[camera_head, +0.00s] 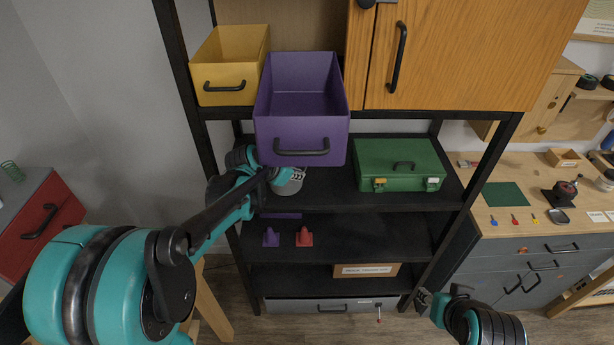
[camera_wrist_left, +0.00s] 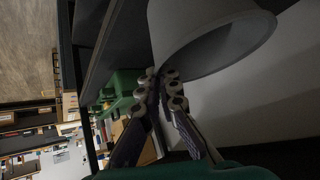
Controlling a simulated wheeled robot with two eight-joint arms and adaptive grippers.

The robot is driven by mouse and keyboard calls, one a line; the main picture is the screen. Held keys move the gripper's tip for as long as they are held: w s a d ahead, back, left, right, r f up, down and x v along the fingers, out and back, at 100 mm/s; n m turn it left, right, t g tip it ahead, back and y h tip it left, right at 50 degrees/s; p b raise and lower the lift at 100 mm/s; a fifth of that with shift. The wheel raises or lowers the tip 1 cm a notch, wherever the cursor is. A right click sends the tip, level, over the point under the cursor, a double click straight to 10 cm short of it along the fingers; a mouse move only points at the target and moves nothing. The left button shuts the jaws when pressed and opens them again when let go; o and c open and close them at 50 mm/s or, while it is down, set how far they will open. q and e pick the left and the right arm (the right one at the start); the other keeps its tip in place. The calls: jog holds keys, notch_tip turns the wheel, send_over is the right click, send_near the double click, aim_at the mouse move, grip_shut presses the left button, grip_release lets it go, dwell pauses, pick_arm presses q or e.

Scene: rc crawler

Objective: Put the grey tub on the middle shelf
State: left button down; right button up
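The grey tub (camera_head: 291,184) shows in the head view just below the purple bin, at the left part of the shelf that bears the green case. The purple bin and my arm hide part of it. In the left wrist view the tub (camera_wrist_left: 210,40) is large, and its rim is at my fingertips. My left gripper (camera_head: 273,176) appears shut on the tub's rim; its fingers (camera_wrist_left: 166,82) meet there. The middle shelf (camera_head: 335,195) is dark. I cannot tell whether the tub touches it. My right gripper (camera_head: 424,299) is low at the right, away from the tub, its fingers unclear.
A purple bin (camera_head: 300,135) juts out above the tub, beside a yellow bin (camera_head: 228,80). A green case (camera_head: 398,165) stands on the shelf's right part. Purple (camera_head: 271,238) and red (camera_head: 304,237) small pieces stand one shelf lower. The shelf's middle looks clear.

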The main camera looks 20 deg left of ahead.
pick_arm(q)
jog(key=shift+w+r+b+x, duration=0.1)
jog(key=shift+b+x, duration=0.35)
jog(key=shift+x, duration=0.9)
jog(key=shift+w+r+b+x, duration=0.1)
jog(key=shift+b+x, duration=0.35)
jog(key=shift+x, duration=0.95)
jog(key=shift+f, duration=0.15)
jog(key=c, duration=1.7)
grip_release()
